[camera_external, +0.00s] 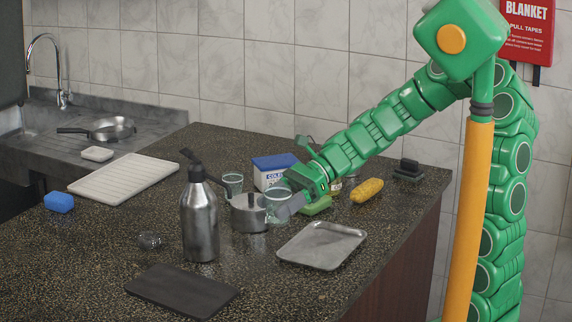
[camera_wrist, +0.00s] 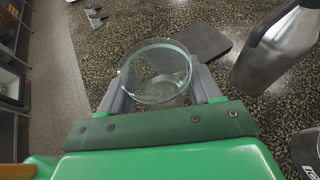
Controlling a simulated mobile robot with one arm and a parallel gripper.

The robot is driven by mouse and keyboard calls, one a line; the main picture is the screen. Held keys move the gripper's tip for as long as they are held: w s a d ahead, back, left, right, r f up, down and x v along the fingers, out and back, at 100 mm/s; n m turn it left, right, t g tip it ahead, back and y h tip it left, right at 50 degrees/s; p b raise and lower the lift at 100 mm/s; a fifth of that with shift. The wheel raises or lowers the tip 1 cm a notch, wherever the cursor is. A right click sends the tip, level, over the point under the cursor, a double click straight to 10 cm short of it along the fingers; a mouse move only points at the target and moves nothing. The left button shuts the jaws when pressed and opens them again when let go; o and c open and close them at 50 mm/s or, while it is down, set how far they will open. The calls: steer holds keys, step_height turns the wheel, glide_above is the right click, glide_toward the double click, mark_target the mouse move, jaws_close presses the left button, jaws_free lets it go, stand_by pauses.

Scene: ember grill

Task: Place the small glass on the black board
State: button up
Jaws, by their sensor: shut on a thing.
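My gripper (camera_external: 284,208) is shut on a clear glass (camera_external: 275,205), which shows in front of the pot's right side. In the wrist view the glass (camera_wrist: 157,78) sits between the two grey fingers, its round rim facing the camera. It looks empty, and its height above the counter is hard to tell. The black board (camera_external: 182,291) lies flat and bare at the counter's front left, away from my gripper. The board also shows in the wrist view (camera_wrist: 203,40), beyond the glass and partly hidden by it. Another clear glass (camera_external: 232,184) stands behind the pot.
A tall steel bottle (camera_external: 199,220) stands between the held glass and the board. The pot (camera_external: 246,213) is close to my gripper. A metal tray (camera_external: 322,246) lies in front of it. A small clear object (camera_external: 150,241) is on the counter behind the board.

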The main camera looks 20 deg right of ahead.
steer(key=s+a, duration=0.8)
glide_above(185, 300)
steer(key=d, duration=0.2)
steer(key=shift+n+g, duration=0.4)
steer(key=f, duration=0.8)
steer(key=shift+s+a+f, duration=0.25)
steer(key=shift+s, duration=0.15)
steer(key=shift+w+a+f, duration=0.25)
steer(key=shift+a+f, duration=0.25)
steer(key=shift+f, duration=0.15)
steer(key=shift+w+a+f, duration=0.1)
steer(key=shift+a+f, duration=0.15)
steer(key=shift+f, duration=1.6)
steer(key=shift+f, duration=0.1)
steer(key=o, duration=1.2)
steer(key=shift+c, duration=0.2)
